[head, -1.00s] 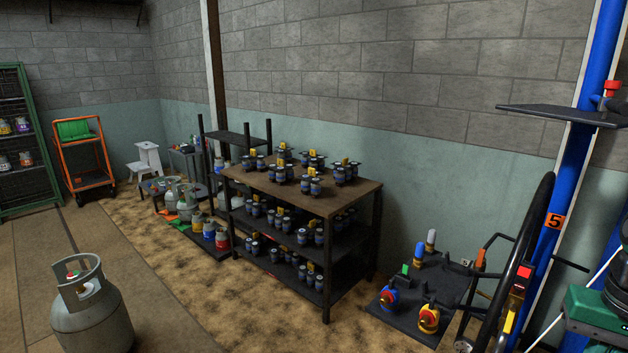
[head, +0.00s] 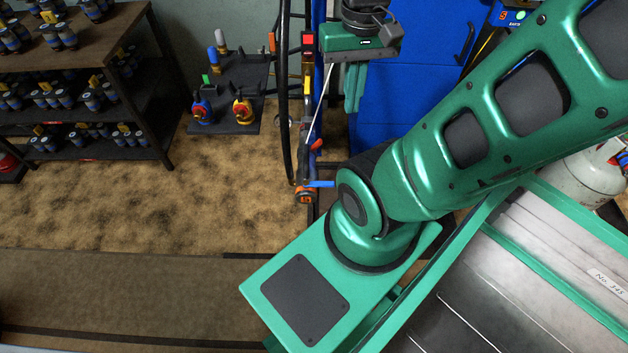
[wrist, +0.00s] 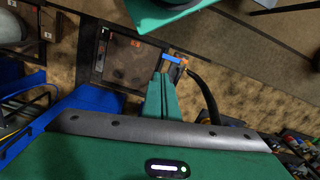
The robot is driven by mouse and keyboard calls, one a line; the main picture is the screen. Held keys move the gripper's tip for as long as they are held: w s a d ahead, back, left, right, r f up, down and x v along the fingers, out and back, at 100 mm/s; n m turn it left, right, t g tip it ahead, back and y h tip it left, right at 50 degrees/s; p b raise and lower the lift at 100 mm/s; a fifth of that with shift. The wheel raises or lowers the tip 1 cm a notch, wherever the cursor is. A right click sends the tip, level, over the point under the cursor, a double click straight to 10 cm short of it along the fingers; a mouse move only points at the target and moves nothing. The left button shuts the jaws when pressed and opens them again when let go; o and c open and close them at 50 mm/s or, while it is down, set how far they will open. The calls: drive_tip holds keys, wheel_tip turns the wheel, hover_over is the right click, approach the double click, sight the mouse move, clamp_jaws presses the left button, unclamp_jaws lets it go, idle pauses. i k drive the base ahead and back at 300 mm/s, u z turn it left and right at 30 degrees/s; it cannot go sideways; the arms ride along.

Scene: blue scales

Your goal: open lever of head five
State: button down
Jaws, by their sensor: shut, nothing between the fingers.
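Head five (head: 305,196) is an orange and black fitting at the foot of the blue column in the head view, with a small number plate. Its blue lever (head: 320,184) sticks out to the right. In the wrist view the blue lever (wrist: 176,59) shows just beyond my fingertips, with the orange of head five (wrist: 185,63) at its end. My gripper (head: 354,106) is above the lever and to its right in the head view. In the wrist view its green fingers (wrist: 160,80) are together and empty, seemingly apart from the lever.
A black hose (head: 284,110) hangs left of the column. A low black stand (head: 240,125) holds coloured fittings, and a shelf rack (head: 140,100) is at left. A blue panel (head: 410,105) stands behind my gripper. The floor at lower left is clear.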

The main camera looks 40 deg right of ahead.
sight(306, 183)
drive_tip(key=k, duration=0.5)
drive_tip(key=u, duration=0.6)
drive_tip(key=k, duration=0.9)
drive_tip(key=z, duration=0.4)
drive_tip(key=i, duration=0.5)
drive_tip(key=u, duration=0.1)
